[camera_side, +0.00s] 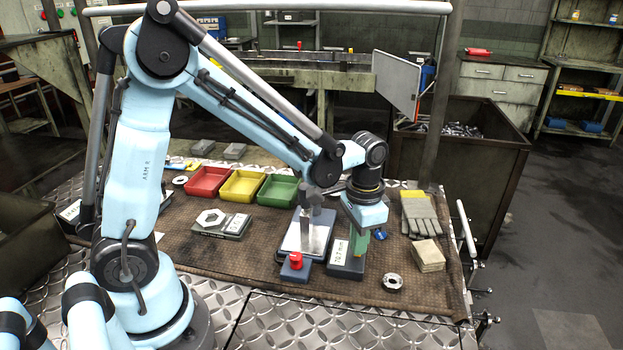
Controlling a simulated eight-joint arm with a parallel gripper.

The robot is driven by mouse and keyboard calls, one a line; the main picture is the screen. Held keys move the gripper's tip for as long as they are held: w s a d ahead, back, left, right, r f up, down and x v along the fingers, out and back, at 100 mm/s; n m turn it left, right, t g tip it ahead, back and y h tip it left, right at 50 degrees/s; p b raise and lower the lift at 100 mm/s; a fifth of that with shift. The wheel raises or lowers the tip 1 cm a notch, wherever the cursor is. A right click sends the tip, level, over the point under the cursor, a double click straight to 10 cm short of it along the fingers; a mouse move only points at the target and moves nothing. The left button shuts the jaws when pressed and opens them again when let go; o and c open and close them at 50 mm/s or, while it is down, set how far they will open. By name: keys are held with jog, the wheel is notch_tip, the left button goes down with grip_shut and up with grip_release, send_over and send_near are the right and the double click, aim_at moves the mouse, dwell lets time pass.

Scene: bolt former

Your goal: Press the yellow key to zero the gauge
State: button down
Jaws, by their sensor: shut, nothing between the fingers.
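The gauge (341,262) is a dark block with a white display whose figures, ending in "mm", are too small to read surely. It stands at the front right of the brown mat. My gripper (356,254) hangs over its rear right part, pointing down, with its greenish fingers shut and empty. The fingertips are close to the gauge's top; I cannot tell whether they touch it. I see no yellow key; the gripper may be hiding it.
A plate fixture (293,244) with a red knob (296,261) stands just left of the gauge. Gloves (421,215), a stack of tan blocks (428,254) and a metal ring (392,282) lie to the right. Red, yellow and green trays (242,186) sit behind. The mat's front left is clear.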

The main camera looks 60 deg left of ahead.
dwell(0.3)
notch_tip(320, 180, up, 9)
dwell(1.0)
jog(key=shift+s, duration=0.1)
jog(key=s, duration=0.6)
jog(key=shift+s+a, duration=0.3)
jog(key=shift+s, duration=0.1)
dwell(0.4)
